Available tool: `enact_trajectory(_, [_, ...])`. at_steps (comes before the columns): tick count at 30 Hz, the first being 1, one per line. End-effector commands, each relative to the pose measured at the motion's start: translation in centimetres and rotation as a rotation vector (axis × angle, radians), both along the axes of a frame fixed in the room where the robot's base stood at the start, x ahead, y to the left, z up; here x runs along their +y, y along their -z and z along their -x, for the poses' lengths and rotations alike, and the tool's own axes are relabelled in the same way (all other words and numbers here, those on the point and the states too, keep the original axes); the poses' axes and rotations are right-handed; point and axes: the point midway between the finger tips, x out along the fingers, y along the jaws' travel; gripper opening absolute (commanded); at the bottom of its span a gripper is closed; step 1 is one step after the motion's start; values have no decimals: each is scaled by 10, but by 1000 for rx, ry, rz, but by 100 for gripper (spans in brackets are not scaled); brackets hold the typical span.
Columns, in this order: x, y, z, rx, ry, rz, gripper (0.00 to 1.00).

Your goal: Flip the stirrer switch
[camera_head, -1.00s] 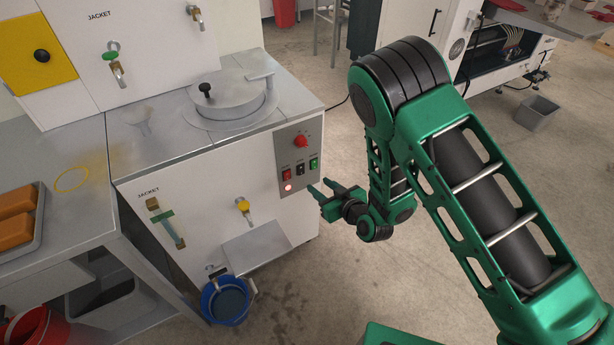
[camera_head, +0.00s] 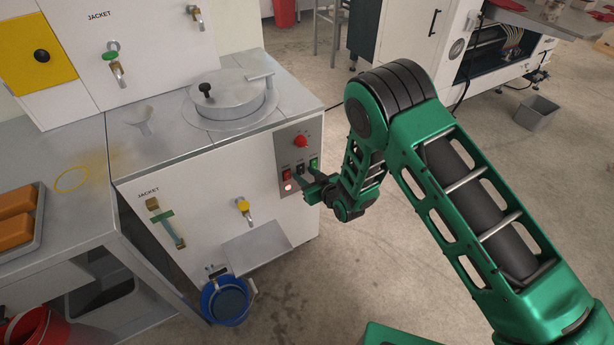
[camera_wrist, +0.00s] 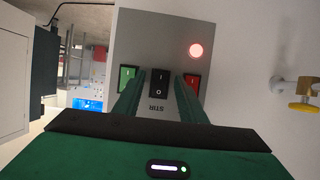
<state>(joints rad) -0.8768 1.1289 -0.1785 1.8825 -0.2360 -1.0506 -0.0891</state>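The stirrer switch is the black rocker (camera_wrist: 159,82) above the label STIR on the grey control panel (camera_wrist: 150,30). It sits between a green rocker (camera_wrist: 127,77) and a red rocker (camera_wrist: 193,82) in the wrist view. My gripper (camera_wrist: 159,77) is open and empty, its two green fingers on either side of the black switch. Whether the fingertips touch the panel cannot be told. In the head view my gripper (camera_head: 305,183) is at the panel (camera_head: 284,150) on the machine's right side, and the fingers partly cover the lower switches.
A red knob (camera_head: 301,141) sits above the switches. A lit red lamp (camera_wrist: 196,50) is beside them. A yellow-handled valve (camera_head: 243,206) protrudes from the machine's front, with a blue bucket (camera_head: 226,302) below. The floor right of the machine is open.

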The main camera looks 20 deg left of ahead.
Motion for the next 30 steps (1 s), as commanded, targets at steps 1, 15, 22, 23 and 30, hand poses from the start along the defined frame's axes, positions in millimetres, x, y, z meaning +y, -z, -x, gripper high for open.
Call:
enact_trajectory(1, [0,0,0,0,0,0,38])
enact_trajectory(15, [0,0,0,-2,0,-2,0])
enact_trajectory(22, [0,6,0,-60,-2,-72,0])
enact_trajectory(23, [0,7,0,-73,-2,-87,0])
enact_trajectory(30, [0,9,-1,-152,0,-179,0])
